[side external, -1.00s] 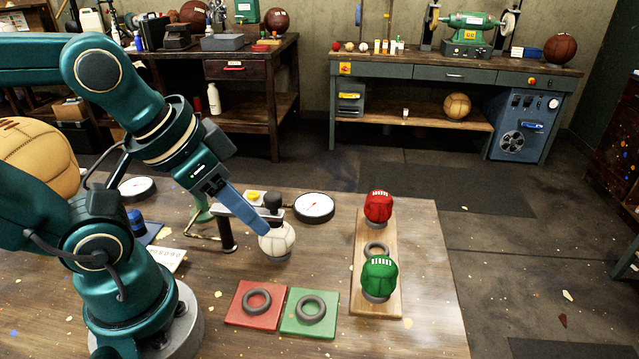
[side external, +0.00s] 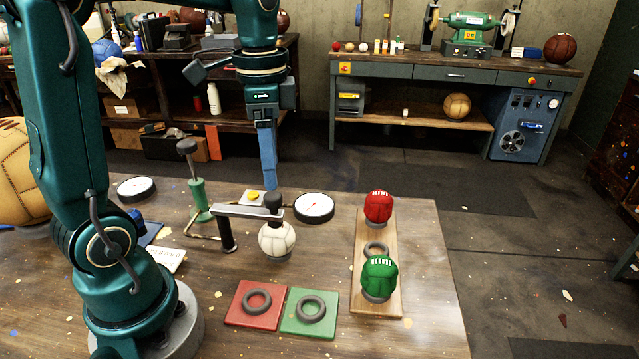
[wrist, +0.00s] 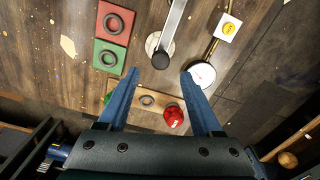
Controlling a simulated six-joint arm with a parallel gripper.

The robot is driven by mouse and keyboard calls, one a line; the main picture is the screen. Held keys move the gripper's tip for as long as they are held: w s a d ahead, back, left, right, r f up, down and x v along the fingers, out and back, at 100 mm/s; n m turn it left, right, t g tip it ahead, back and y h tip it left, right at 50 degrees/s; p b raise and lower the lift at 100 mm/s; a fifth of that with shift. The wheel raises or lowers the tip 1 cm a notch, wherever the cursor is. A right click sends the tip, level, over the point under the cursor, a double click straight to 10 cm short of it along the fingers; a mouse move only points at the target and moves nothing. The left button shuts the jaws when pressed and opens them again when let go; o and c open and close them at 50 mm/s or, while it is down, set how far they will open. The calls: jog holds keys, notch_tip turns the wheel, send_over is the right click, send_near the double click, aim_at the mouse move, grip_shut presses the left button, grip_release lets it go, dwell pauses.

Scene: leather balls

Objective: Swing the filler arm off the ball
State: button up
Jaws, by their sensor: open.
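The filler arm (side external: 246,212) is a grey bar on a dark post, with a black knob (side external: 272,201) at its end.
A round gauge (side external: 314,207) and a yellow-buttoned pad (side external: 253,197) lie near the knob. A green hand pump (side external: 198,196) stands to the left. A red ball (side external: 378,207) and a green ball (side external: 379,277) sit on a wooden board (side external: 392,309). Red (side external: 235,313) and green (side external: 325,328) pads lie in front.

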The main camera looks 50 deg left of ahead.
aim_at(273, 194)
jog(key=shift+f, duration=2.65)
grip_shut()
jog(key=shift+r, duration=0.1)
